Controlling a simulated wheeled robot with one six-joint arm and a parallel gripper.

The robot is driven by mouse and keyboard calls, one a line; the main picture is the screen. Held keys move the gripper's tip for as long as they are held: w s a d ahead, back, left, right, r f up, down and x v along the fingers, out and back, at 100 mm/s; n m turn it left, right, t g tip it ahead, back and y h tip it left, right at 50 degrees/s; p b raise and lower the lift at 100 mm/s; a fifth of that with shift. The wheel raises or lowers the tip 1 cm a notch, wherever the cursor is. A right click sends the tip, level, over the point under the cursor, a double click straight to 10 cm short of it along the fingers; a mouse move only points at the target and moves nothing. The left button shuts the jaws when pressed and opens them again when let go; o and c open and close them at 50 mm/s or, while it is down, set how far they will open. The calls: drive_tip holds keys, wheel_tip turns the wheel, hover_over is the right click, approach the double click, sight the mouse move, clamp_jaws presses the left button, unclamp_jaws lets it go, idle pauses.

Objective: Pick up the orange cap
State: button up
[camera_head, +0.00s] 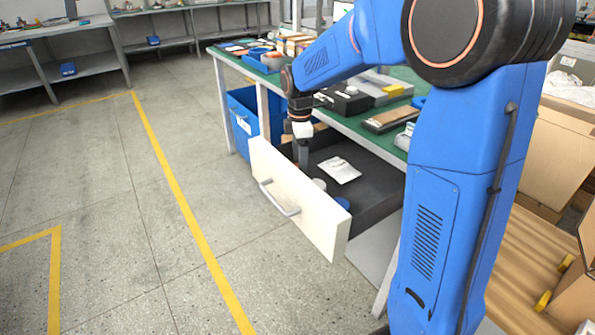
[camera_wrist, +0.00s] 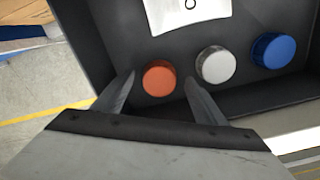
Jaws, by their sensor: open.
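The orange cap (camera_wrist: 159,78) lies on the dark floor of an open drawer in the wrist view. My gripper (camera_wrist: 158,90) is open, with one finger on each side of the cap in the picture. I cannot tell how far above the cap the fingertips are. In the head view my gripper (camera_head: 302,152) points down into the drawer (camera_head: 372,207), near its white front. The orange cap cannot be made out there.
A white cap (camera_wrist: 216,65) and a blue cap (camera_wrist: 273,50) lie in a row to the right of the orange one. A white packet (camera_wrist: 188,16) lies behind them. The drawer walls stand close around. A green-topped workbench (camera_head: 395,88) with several items is above.

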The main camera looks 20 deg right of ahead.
drive_tip(key=shift+f, duration=1.1)
drive_tip(key=c, duration=1.1)
drive_tip(key=shift+r, duration=0.1)
